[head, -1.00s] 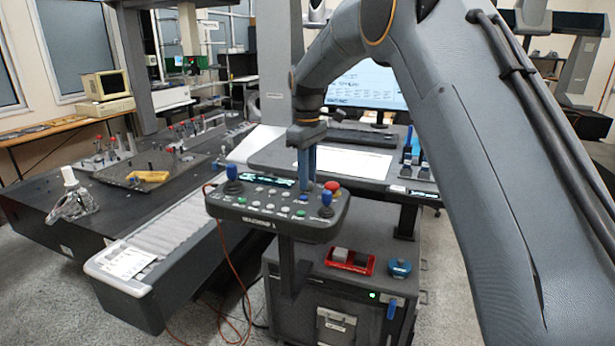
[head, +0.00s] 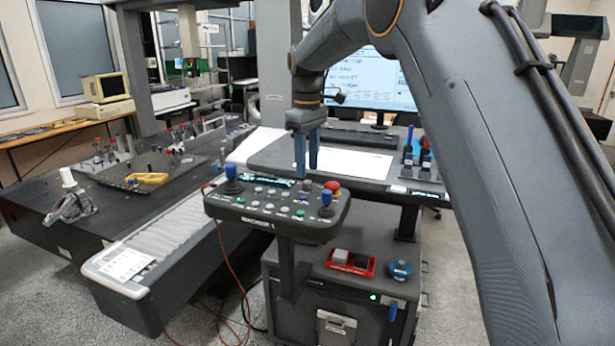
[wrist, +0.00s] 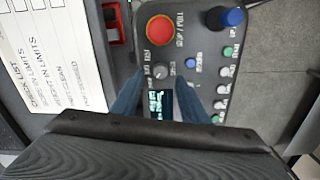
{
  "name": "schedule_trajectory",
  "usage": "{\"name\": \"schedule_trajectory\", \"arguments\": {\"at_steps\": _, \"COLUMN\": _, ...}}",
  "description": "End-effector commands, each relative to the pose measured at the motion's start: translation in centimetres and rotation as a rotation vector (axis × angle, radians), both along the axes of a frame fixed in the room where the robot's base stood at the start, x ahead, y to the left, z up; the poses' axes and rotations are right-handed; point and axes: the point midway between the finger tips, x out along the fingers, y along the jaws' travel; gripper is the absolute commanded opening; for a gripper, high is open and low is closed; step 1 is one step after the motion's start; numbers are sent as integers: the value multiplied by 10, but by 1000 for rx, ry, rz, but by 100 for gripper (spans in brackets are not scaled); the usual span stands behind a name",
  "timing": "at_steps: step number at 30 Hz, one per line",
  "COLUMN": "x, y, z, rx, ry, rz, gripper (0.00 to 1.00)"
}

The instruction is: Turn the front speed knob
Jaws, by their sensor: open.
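The control panel (head: 262,215) is a dark box on a post, with a small lit display, buttons and blue-topped joysticks. A small round grey knob (wrist: 160,72) with a pale mark sits between the red mushroom button (wrist: 160,30) and the display (wrist: 158,104) in the wrist view. It looks like the speed knob, but its label is too small to read. My gripper (head: 307,172) is open and empty above the panel's back edge. In the wrist view its blue fingers (wrist: 160,84) stand on either side of the display and knob, apparently above them. The knob is hard to make out in the head view.
Joysticks (head: 232,180) and (head: 326,204) rise from the panel's left and right. A desk with a white sheet (head: 345,162) and monitor (head: 375,85) stands behind. A red tray (head: 350,262) and a blue round object (head: 399,270) lie on the cabinet below.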

Motion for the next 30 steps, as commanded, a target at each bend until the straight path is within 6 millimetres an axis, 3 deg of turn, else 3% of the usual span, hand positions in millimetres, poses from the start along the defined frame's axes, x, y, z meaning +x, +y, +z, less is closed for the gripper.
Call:
{"name": "schedule_trajectory", "arguments": {"at_steps": 9, "x": 0, "y": 0, "z": 37, "rx": 0, "ry": 0, "rz": 0, "gripper": 40}}
{"name": "schedule_trajectory", "arguments": {"at_steps": 22, "x": -1, "y": 0, "z": 44, "rx": 0, "ry": 0, "rz": 0, "gripper": 40}}
{"name": "schedule_trajectory", "arguments": {"at_steps": 30, "x": -14, "y": 0, "z": 90, "rx": 0, "ry": 0, "rz": 0, "gripper": 40}}
